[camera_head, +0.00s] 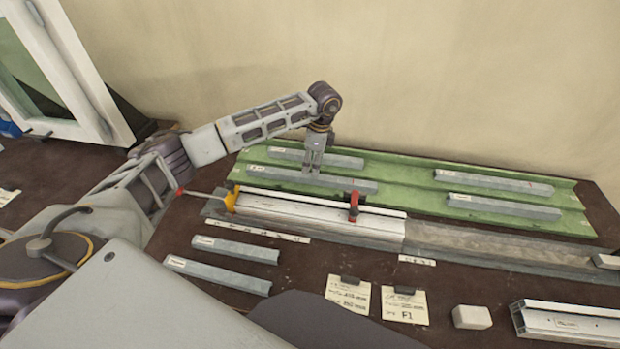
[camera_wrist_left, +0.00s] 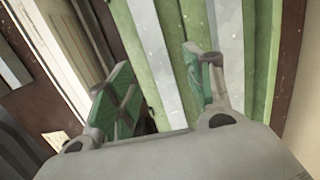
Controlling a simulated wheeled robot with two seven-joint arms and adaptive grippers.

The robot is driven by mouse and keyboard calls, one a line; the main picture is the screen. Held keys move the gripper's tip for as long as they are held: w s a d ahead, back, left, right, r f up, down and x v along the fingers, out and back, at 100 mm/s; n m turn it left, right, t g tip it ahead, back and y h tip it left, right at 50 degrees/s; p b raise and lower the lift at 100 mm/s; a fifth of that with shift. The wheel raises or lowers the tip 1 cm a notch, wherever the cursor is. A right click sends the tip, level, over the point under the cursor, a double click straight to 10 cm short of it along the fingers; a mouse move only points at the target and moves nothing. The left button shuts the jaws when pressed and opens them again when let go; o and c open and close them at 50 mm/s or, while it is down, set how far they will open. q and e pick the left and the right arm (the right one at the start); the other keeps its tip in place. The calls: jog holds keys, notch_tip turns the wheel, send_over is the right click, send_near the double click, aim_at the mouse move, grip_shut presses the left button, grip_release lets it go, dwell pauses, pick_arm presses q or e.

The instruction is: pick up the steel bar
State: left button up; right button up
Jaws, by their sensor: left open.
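Several grey steel bars are in view, and I cannot tell which one the task means. A front-left bar (camera_head: 345,185) and a back-left bar (camera_head: 340,161) lie on the green tray (camera_head: 400,179). My left gripper (camera_head: 312,171) is open and points down at the front-left bar. In the left wrist view, the green-padded fingers of the left gripper (camera_wrist_left: 165,90) stand apart, with the front-left bar (camera_wrist_left: 152,45) running between them. The back-left bar (camera_wrist_left: 229,45) lies beyond the right finger. Contact cannot be told. My right gripper is not in view.
Two more bars (camera_head: 495,182) (camera_head: 503,207) lie on the tray's right half. A pale profile (camera_head: 310,216) with a red clamp (camera_head: 353,206) and an orange end piece (camera_head: 232,199) lies in front. Two loose bars (camera_head: 218,275) (camera_head: 236,249) and paper cards (camera_head: 404,304) are nearer. The wall stands behind.

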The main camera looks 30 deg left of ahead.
aim_at(310, 175)
pick_arm(q)
jog(key=shift+s+f, duration=0.1)
jog(key=shift+f, duration=0.45)
jog(key=f, duration=0.1)
jog(key=f+p, duration=0.1)
jog(key=shift+s+a+f, duration=0.1)
jog(key=shift+a+f, duration=0.2)
jog(key=shift+f, duration=0.7)
grip_shut()
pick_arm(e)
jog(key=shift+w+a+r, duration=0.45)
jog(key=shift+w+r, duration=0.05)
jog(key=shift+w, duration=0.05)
